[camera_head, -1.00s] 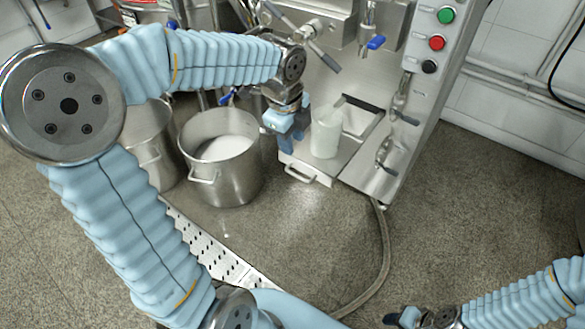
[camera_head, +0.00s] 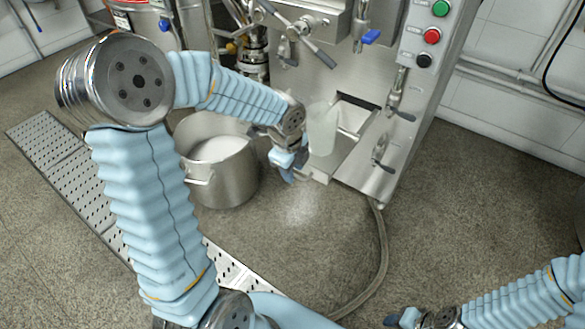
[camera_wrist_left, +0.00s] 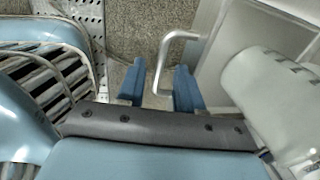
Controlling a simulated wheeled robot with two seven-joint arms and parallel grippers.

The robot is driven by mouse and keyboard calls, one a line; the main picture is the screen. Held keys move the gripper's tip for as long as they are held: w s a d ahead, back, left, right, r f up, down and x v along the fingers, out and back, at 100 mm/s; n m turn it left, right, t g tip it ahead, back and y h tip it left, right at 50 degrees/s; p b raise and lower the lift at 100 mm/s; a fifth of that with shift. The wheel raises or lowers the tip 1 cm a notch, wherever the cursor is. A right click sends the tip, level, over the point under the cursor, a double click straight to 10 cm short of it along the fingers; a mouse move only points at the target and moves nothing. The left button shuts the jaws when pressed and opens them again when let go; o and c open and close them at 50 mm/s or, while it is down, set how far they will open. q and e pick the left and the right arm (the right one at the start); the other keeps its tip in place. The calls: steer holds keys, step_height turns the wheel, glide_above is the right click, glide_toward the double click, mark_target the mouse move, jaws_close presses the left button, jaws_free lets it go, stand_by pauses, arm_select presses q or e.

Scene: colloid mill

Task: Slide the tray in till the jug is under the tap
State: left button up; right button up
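The translucent white jug (camera_head: 321,138) stands upright on the metal tray (camera_head: 318,176) at the foot of the mill. It also shows in the left wrist view (camera_wrist_left: 272,100). The tap with a blue lever (camera_head: 364,42) is above and to the right of the jug. My left gripper (camera_head: 288,176) is low at the tray's front left. In the left wrist view its blue fingers (camera_wrist_left: 158,88) are apart, with part of the tray's bent metal handle (camera_wrist_left: 177,38) showing in the gap; contact cannot be told. My right gripper (camera_head: 393,320) is at the bottom edge, its fingers unclear.
A steel pot with white contents (camera_head: 222,178) stands left of my left gripper. The mill's panel (camera_head: 425,38) has green, red and black buttons. A hose (camera_head: 384,262) runs along the floor. Open floor lies in front of the mill.

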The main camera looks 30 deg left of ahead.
arm_select(q)
jaws_close()
stand_by(1.4)
